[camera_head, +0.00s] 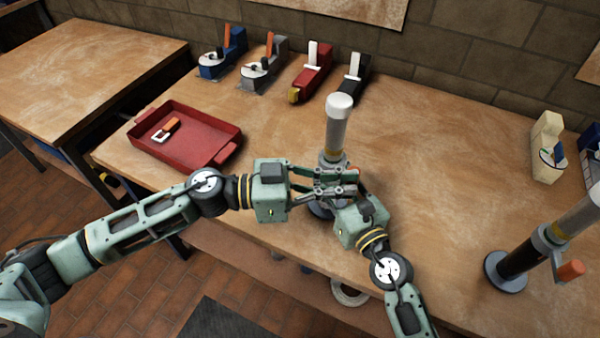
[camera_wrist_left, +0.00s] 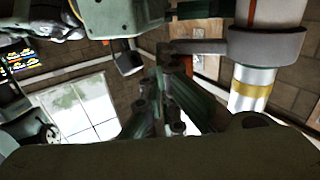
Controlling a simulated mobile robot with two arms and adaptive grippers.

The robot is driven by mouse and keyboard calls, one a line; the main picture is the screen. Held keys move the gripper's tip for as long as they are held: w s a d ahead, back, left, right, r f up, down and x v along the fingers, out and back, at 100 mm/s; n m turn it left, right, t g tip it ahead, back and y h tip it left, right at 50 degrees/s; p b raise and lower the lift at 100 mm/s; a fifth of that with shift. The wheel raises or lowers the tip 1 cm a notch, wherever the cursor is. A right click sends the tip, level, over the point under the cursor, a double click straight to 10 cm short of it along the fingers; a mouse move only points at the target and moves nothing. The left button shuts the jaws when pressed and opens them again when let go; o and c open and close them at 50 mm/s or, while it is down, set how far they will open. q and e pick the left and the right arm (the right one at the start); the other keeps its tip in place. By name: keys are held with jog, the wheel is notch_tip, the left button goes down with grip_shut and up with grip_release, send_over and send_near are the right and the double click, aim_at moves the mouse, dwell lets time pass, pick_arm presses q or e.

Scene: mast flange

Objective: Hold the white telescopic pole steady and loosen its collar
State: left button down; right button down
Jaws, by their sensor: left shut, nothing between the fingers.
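The white telescopic pole (camera_head: 337,126) stands upright on the workbench, with a white cap on top and a yellow band lower down. My grippers partly hide its lower part and base. My left gripper (camera_head: 343,176) reaches in from the left at the pole's lower part; its fingers are shut and empty. In the left wrist view the pole (camera_wrist_left: 277,12), its grey collar (camera_wrist_left: 265,46) and the yellow band show to the right of the fingers (camera_wrist_left: 172,88), not between them. My right gripper (camera_head: 336,192) comes from below, close to the left one; its fingertips overlap it and their opening is unclear.
A red tray (camera_head: 190,141) with a small orange and white part lies at the left. Several coloured clamp-like tools (camera_head: 312,72) stand along the wall. The bench (camera_head: 440,150) between the poles is clear.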

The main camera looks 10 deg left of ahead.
pick_arm(q)
jog(key=shift+w+d+n+t, duration=0.25)
jog(key=shift+w+d+t, duration=0.15)
jog(key=shift+d, duration=0.4)
jog(key=shift+w+d+n+t, duration=0.2)
jog(key=shift+w+d+t, duration=0.2)
jog(key=shift+d, duration=0.35)
jog(key=shift+w+d+n+t, duration=0.3)
jog(key=shift+w+d, duration=0.2)
jog(key=shift+d, duration=0.3)
